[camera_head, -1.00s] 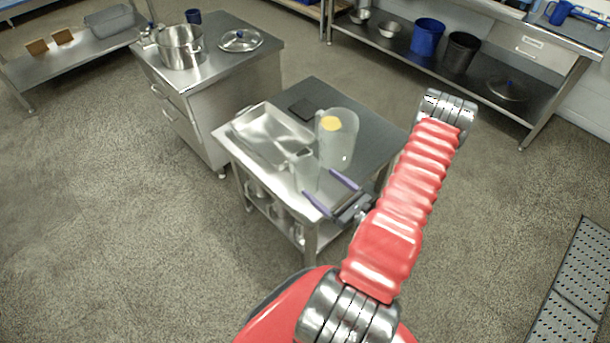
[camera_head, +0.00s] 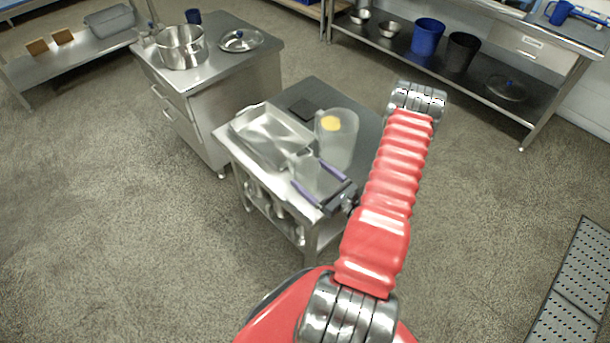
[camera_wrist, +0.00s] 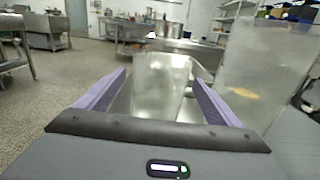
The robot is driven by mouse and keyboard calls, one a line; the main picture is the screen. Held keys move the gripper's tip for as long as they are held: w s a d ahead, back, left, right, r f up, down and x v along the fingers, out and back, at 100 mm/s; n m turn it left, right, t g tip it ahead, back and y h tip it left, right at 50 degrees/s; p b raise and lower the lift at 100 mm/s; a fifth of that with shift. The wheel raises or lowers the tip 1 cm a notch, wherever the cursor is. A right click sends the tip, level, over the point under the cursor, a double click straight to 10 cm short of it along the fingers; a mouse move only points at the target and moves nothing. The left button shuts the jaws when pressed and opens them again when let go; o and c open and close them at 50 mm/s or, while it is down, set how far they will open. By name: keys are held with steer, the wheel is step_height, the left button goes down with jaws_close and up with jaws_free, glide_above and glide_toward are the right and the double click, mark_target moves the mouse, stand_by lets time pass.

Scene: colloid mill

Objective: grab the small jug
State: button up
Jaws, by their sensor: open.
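The small jug (camera_head: 308,174) is clear and stands upright on the small steel table (camera_head: 362,118), near its front edge. It also shows in the wrist view (camera_wrist: 160,88), upright between my two purple fingers. My gripper (camera_head: 312,176) is open, with one finger on each side of the small jug. In the wrist view the gripper (camera_wrist: 160,92) shows a gap between each finger and the jug. The near finger and the gripper body partly hide the jug's lower part.
A larger clear jug (camera_head: 337,150) with a yellow spot stands close behind the small jug, and to its right in the wrist view (camera_wrist: 262,75). A steel tray (camera_head: 262,117) lies to the left. A dark flat pad (camera_head: 302,109) lies behind.

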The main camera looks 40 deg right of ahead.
mark_target(298, 164)
steer(key=shift+w, duration=1.95)
steer(key=c, duration=1.2)
steer(key=shift+r, duration=0.15)
steer(key=shift+r, duration=4.9)
